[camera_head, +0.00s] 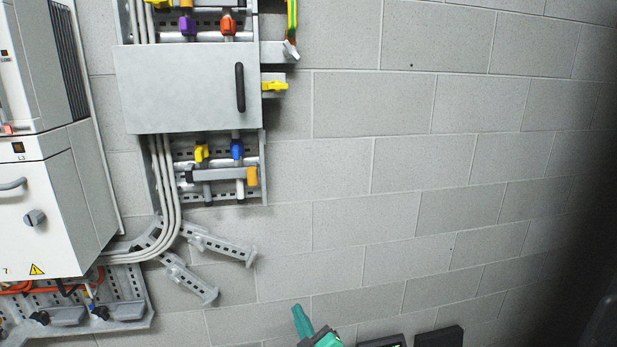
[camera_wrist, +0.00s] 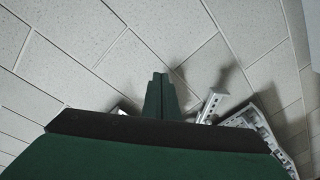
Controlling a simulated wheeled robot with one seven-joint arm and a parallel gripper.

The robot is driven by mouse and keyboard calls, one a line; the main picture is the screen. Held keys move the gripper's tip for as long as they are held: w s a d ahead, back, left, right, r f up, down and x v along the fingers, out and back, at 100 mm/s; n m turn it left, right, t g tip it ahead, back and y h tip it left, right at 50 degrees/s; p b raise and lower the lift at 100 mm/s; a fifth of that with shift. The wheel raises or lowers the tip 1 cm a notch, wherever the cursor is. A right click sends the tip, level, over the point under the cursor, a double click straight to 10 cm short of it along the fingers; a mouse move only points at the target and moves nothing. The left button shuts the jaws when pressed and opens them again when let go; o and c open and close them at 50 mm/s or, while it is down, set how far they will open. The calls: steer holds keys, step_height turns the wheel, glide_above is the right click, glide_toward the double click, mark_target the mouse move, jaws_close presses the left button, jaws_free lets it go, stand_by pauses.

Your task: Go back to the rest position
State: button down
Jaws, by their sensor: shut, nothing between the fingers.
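My gripper (camera_head: 301,322) shows at the bottom middle of the head view, teal, in front of the bare block wall. Its fingers are together and hold nothing. In the wrist view the dark green fingers (camera_wrist: 160,95) meet and point at the block wall. The gripper is apart from the wall equipment, to the right of and below the slotted metal brackets (camera_head: 222,247).
A grey panel box (camera_head: 185,90) with a black handle hangs on the wall at upper left, with coloured valve handles above and below. A white cabinet (camera_head: 45,215) stands at far left. Grey cables (camera_head: 172,190) curve down between them. The block wall (camera_head: 430,160) to the right is bare.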

steer(key=s+f+m+h, duration=0.25)
steer(key=s+f, duration=0.35)
steer(key=s, duration=0.3)
steer(key=s+f+m+h, duration=0.1)
steer(key=s+f+m, duration=0.2)
steer(key=s+f, duration=0.45)
steer(key=s+f+m+h, duration=0.25)
steer(key=s+f, duration=0.25)
steer(key=s, duration=0.6)
steer(key=s+d+r+m, duration=0.1)
steer(key=s+r, duration=0.2)
steer(key=s, duration=0.9)
steer(key=s+d+r+m+g, duration=0.1)
steer(key=s+r+m, duration=0.1)
steer(key=s, duration=1.1)
steer(key=shift+d+r+g, duration=0.25)
steer(key=shift+r+g, duration=0.05)
steer(key=shift+r, duration=0.4)
steer(key=shift+s, duration=0.1)
